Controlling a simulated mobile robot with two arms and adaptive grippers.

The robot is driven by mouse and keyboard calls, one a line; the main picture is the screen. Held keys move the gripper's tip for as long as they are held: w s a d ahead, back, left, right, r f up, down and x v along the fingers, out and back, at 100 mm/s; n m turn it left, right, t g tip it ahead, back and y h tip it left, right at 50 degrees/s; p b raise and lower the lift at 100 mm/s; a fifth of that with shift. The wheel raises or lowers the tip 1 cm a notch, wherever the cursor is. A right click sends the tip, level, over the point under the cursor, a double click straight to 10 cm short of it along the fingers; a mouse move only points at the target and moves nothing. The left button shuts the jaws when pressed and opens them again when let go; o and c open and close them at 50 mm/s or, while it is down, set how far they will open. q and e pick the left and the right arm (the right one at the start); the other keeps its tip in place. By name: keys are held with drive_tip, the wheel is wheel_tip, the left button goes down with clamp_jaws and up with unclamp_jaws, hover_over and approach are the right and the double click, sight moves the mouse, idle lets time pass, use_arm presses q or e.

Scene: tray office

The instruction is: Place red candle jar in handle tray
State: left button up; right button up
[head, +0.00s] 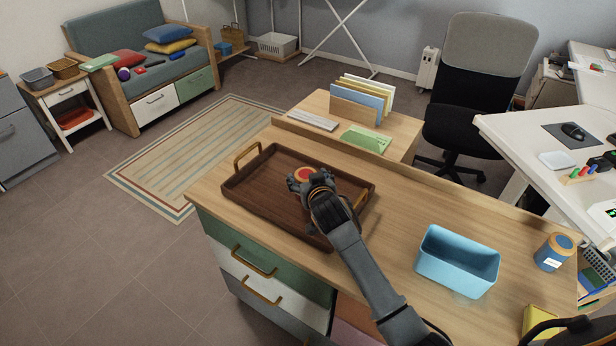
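The brown wooden handle tray (262,190) with two brass-coloured handles lies on the wooden counter. The red candle jar (305,173) shows as a round red top with a pale orange rim, over the inside of the tray. My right gripper (308,179) comes down on it from the lower right, with its dark fingers closed around the jar's sides. The gripper hides the jar's lower part, so I cannot tell if it touches the tray floor.
A file holder (357,107), a keyboard (312,120) and a green item (366,139) lie behind the tray. The tray's left half is bare.

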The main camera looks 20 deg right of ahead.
drive_tip(key=shift+r, duration=0.15)
drive_tip(key=v, duration=1.2)
idle(0.3)
